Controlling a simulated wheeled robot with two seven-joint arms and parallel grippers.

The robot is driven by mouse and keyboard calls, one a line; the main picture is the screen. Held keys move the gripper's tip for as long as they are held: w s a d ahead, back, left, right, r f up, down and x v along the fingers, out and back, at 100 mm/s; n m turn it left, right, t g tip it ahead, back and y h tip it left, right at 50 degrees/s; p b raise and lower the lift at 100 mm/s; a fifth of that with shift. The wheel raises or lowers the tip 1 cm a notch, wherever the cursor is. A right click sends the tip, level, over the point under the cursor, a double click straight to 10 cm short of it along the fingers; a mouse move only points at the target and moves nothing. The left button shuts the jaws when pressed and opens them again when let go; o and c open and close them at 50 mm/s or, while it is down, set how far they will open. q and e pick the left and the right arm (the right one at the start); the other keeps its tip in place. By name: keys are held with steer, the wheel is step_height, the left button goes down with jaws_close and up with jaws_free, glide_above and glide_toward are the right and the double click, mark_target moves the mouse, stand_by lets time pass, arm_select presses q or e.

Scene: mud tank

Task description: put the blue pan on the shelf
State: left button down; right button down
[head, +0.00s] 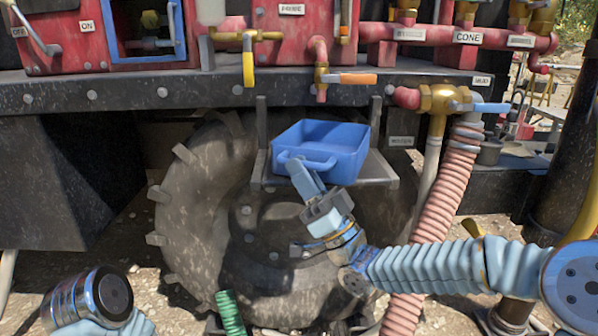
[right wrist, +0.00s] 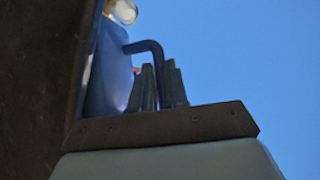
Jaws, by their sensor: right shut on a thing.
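The blue pan (head: 345,140) is in the middle of the head view, open side up, with its looped handle (head: 310,164) towards me. My right gripper (head: 300,172) is shut on that handle. The right wrist view shows the gripper fingers (right wrist: 160,88) at the handle (right wrist: 150,46) and part of the pan's side (right wrist: 108,75). The grey metal shelf (head: 385,172) is under and behind the pan, in front of the big tyre. The pan overlaps it in the picture; I cannot tell whether it touches the shelf. My left gripper is not in view; only part of my left arm shows.
A dark beam (head: 200,90) runs across above the shelf, with red pipes and a yellow-handled valve (head: 249,65) over it. A ribbed pink hose (head: 440,220) hangs to the right. The large muddy tyre (head: 205,190) stands behind and below. A green coil (head: 230,313) is at the bottom.

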steer(key=shift+f, duration=0.1)
steer(key=c, duration=1.1)
jaws_free()
steer(key=shift+r, duration=0.25)
steer(key=b+v, duration=0.3)
steer(key=v, duration=0.9)
steer(key=shift+f, duration=0.15)
